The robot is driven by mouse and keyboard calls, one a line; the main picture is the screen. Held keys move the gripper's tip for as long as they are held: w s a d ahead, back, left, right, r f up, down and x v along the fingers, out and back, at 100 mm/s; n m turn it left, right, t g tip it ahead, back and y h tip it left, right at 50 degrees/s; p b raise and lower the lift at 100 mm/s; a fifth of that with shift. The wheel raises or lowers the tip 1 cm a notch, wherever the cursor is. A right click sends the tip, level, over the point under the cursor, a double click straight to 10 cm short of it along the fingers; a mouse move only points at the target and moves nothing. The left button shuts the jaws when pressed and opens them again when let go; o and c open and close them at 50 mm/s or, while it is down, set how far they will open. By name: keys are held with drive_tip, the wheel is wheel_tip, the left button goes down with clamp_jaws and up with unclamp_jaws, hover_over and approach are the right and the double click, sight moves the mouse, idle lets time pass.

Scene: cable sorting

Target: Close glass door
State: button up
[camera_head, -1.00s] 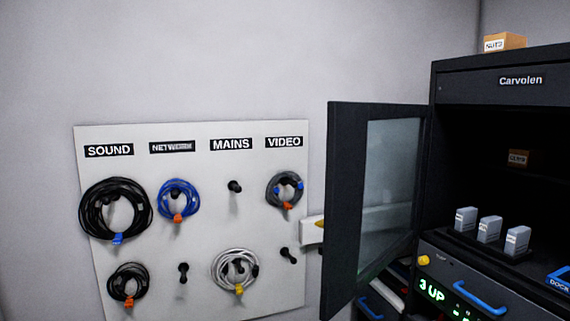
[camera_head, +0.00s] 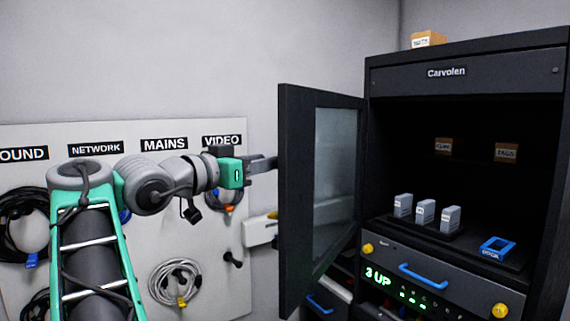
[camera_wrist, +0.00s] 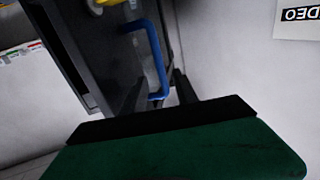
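The glass door (camera_head: 288,200) has a dark frame and a pale pane. It stands open, swung out from the left side of the black cabinet (camera_head: 470,90). My gripper (camera_head: 268,163) is left of the door in the head view, its fingers pointing at the door's outer edge. I cannot tell whether they touch it. In the wrist view the two dark fingers (camera_wrist: 160,92) are apart, with the lower end of a blue handle (camera_wrist: 153,50) showing between them. The handle is on a dark panel; whether my fingers surround it is unclear.
A white wall board (camera_head: 130,235) with hung cables is behind my arm on the left. A white box-like part (camera_head: 260,232) sticks out beside the door. The cabinet holds grey modules (camera_head: 425,212), and its drawer has a blue handle (camera_head: 423,275). The opening in front is clear.

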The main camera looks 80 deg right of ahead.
drive_tip(key=p+x, duration=0.1)
drive_tip(key=x, duration=0.6)
drive_tip(key=shift+s+d+p, duration=0.2)
drive_tip(key=shift+p, duration=0.1)
drive_tip(key=shift+c, duration=0.2)
clamp_jaws()
idle(0.7)
